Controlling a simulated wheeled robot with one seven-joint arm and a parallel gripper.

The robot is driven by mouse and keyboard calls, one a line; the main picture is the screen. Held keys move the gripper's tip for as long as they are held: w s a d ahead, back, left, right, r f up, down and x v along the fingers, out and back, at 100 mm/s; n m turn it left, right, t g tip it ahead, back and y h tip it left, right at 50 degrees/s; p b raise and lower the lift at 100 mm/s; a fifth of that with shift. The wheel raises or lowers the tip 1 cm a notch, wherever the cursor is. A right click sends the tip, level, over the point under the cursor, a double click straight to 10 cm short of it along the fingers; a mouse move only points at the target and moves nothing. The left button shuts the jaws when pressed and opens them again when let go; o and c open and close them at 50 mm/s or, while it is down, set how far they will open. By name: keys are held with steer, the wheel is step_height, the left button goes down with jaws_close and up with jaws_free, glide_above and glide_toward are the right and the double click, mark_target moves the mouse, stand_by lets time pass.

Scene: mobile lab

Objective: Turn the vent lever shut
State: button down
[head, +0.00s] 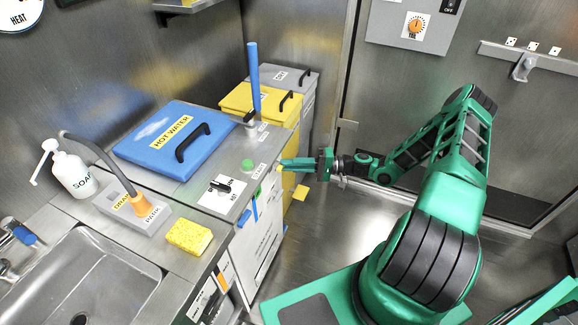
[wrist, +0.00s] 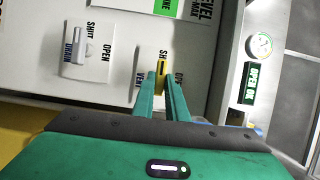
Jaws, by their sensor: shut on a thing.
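The vent lever (wrist: 162,74) is a small yellow handle on a white panel. In the wrist view my gripper (wrist: 163,78) is shut on it, one green finger on each side. The lever appears upright in that picture, its top near a partly hidden SHUT label; an OPEN label to its right is mostly covered by the finger. The VENT label shows just left of the fingers. The lever's base is hidden. In the head view my gripper (head: 300,164) reaches left to the cabinet front, with a bit of yellow at its tips.
A drain lever (wrist: 79,46) sits left of the vent on the white panel (wrist: 115,25). In the head view, a blue upright handle (head: 254,78) and yellow bin (head: 262,101) stand behind the gripper. The floor (head: 315,235) below it is clear.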

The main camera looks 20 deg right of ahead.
steer(key=shift+s+f, duration=0.1)
steer(key=shift+f, duration=0.05)
steer(key=c, duration=1.8)
jaws_free()
steer(key=shift+o, duration=0.2)
steer(key=v, duration=1)
steer(key=shift+d, duration=0.35)
